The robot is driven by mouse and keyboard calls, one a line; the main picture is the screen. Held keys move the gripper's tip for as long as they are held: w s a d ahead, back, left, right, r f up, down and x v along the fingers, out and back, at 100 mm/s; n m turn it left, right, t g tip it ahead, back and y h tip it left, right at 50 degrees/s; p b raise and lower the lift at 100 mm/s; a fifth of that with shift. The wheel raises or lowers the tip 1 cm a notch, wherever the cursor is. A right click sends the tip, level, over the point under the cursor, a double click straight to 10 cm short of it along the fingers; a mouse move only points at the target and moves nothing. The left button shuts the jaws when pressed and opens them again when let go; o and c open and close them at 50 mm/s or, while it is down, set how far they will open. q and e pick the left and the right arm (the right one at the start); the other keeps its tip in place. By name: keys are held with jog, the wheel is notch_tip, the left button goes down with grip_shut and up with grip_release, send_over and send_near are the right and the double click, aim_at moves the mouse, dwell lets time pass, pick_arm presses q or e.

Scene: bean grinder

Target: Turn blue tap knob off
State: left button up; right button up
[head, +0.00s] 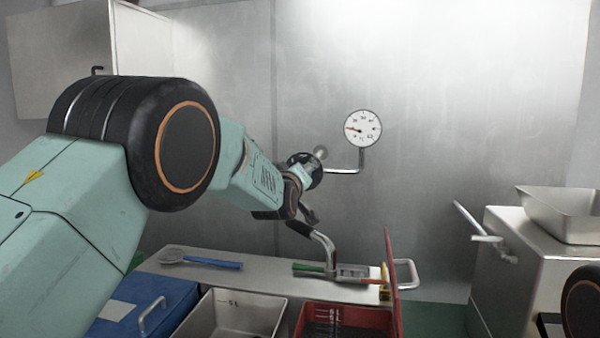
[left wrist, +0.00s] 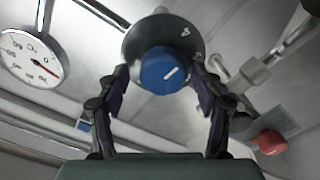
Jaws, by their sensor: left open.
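In the head view my left gripper (head: 304,190) is at the wall-side pipe (head: 343,170), and the blue knob face is hidden. My right gripper is not in view.
A round gauge (head: 363,128) stands on the pipe at the wall. A steel cabinet (head: 510,275) stands at right.

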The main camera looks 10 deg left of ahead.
pick_arm(q)
jog(key=shift+d, duration=0.1)
jog(key=shift+w+a+f, duration=0.25)
jog(key=shift+w+a, duration=0.05)
jog(key=shift+a, duration=0.1)
jog(key=shift+c, duration=1.1)
jog(key=shift+s+d+r, duration=0.15)
jog(key=shift+d+r, duration=0.05)
jog(key=shift+d, duration=0.05)
jog(key=c, duration=0.4)
jog(key=shift+a, duration=0.1)
jog(key=c, duration=0.5)
